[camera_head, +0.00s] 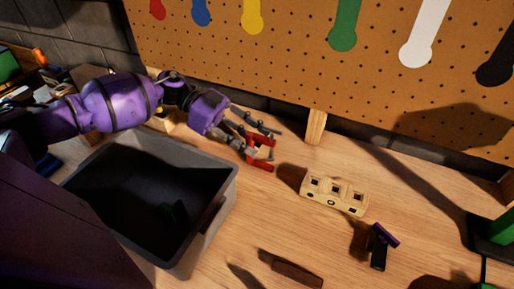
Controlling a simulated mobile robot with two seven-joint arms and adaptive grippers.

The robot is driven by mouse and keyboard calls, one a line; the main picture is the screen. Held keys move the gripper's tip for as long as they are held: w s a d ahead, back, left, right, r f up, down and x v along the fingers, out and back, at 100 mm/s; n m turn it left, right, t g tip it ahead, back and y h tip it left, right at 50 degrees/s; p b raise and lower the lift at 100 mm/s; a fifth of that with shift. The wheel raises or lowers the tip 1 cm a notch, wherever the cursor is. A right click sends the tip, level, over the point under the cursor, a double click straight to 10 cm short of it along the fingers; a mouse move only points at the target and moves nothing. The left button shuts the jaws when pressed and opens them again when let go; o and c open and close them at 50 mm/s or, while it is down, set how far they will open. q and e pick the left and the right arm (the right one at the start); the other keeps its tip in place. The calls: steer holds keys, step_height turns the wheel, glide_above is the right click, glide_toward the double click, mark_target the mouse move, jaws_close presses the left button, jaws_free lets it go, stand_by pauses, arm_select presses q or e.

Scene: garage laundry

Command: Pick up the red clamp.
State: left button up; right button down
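The red clamp (260,165) is on the wooden workbench, just right of the grey bin and near the foot of the pegboard. My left gripper (263,138) reaches in from the left on its purple arm. Its two dark fingers are spread apart, with the tips at the upper part of the clamp. They partly cover the clamp, and I cannot tell whether they touch it. My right gripper is not in view.
A grey bin (224,196) stands below my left arm. A beige block with square holes (334,194), a small black and purple tool (379,248) and a brown-handled tool (291,270) lie on the workbench (325,235). The pegboard (290,65) rises behind.

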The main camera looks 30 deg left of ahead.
arm_select(q)
steer(key=shift+d, duration=0.35)
steer(key=shift+f, duration=0.15)
jaws_close()
steer(key=shift+r, duration=0.2)
steer(key=shift+r, duration=0.6)
steer(key=s+d+r+p, duration=0.1)
steer(key=s+d+r, duration=0.8)
steer(key=s+r, duration=0.1)
steer(key=shift+s+r+p, duration=0.3)
steer(key=shift+r, duration=0.45)
